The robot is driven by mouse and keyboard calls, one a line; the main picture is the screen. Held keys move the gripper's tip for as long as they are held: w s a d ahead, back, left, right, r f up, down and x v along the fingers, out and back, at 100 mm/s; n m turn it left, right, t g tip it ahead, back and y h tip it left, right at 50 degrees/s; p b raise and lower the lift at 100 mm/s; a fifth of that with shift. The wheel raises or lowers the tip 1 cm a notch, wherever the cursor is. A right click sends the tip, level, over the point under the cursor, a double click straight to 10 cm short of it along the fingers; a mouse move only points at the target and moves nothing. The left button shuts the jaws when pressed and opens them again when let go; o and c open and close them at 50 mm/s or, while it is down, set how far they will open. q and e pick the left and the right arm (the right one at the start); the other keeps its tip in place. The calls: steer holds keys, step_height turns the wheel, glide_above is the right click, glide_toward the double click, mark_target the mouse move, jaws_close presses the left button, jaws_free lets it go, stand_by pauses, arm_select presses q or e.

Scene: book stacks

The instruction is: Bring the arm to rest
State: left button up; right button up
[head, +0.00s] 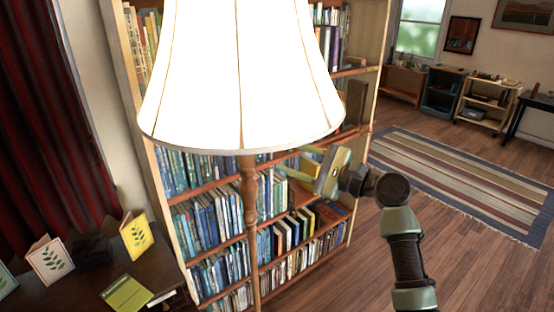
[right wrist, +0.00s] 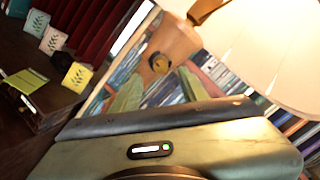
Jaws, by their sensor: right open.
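My right arm comes in from the lower right of the head view. Its gripper (head: 292,168) is open and close to the lower rim of the white lampshade, in front of the bookcase. In the right wrist view the two green fingers of the right gripper (right wrist: 160,92) stand apart. A brown wooden part with a dark round piece (right wrist: 160,62) shows beyond them, and I see no book held. I cannot tell whether the gripper touches the lamp. My left gripper is not in view.
The lamp's white shade (head: 240,80) and wooden post (head: 249,205) stand before the bookcase (head: 220,183), full of books. Floor (head: 375,255) and striped rug (head: 460,180) are clear.

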steer(key=shift+s+d, duration=0.45)
steer(key=shift+d, duration=0.1)
